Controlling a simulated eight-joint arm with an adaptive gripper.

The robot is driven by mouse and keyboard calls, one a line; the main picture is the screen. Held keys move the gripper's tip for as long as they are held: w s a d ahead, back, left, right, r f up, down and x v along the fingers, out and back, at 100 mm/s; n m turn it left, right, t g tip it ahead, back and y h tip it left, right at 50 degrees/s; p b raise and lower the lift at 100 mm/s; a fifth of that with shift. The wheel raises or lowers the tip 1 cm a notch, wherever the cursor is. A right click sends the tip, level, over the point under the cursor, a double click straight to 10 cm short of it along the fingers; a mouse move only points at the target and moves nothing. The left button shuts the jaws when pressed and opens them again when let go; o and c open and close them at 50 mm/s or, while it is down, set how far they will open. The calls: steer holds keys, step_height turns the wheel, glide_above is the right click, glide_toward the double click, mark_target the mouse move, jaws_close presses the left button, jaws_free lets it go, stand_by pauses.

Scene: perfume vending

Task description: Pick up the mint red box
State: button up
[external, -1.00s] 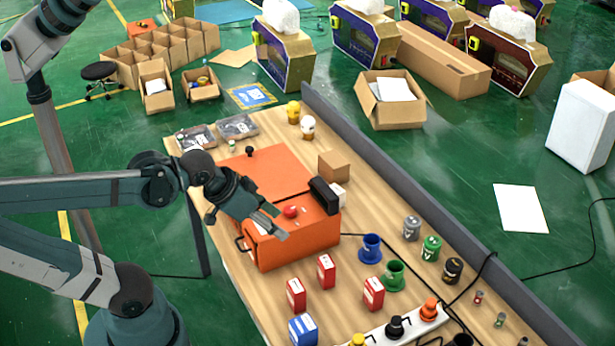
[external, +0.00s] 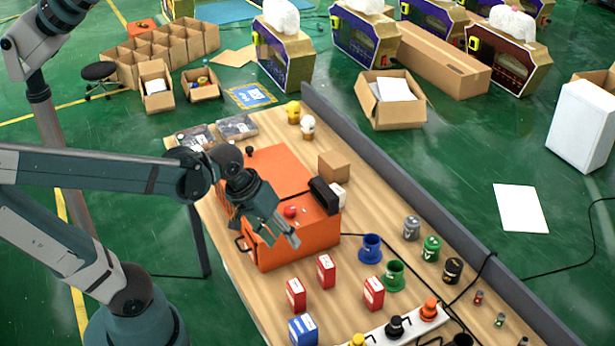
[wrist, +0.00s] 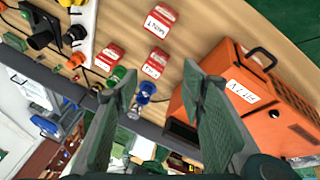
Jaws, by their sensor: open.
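Three red boxes with white labels stand on the wooden table. The one whose label seems to read MINT shows at the top of the wrist view (wrist: 158,20); it appears to be the left red box in the external view (external: 296,294). The other two are a middle box (external: 326,271) and a right box (external: 374,293). My gripper (external: 276,235) is open and empty, above the front of the orange machine (external: 300,243) and behind the red boxes. In the wrist view its two fingers (wrist: 160,76) point toward the boxes, touching none.
A blue box (external: 303,330) stands in front of the mint box. A white strip with coloured knobs (external: 410,322) lies in front. A grey barrier (external: 400,185) edges the table.

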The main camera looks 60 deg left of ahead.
step_height(320, 180, down, 3)
steer(key=w+n+g, duration=0.1)
steer(key=n, duration=0.2)
steer(key=n+g+h, duration=0.3)
steer(key=n, duration=0.4)
glide_above(295, 283)
steer(key=a, duration=0.2)
step_height(295, 283, down, 6)
steer(key=shift+d+f+n+g+h+p, duration=0.15)
steer(key=shift+f+n+g+h+p, duration=0.2)
steer(key=shift+f+n, duration=0.8)
steer(key=shift+f+m, duration=0.25)
steer(key=shift+f, duration=0.05)
steer(key=shift+x, duration=1.2)
steer(key=shift+b+x, duration=0.75)
steer(key=shift+x, duration=1.8)
steer(key=c, duration=1)
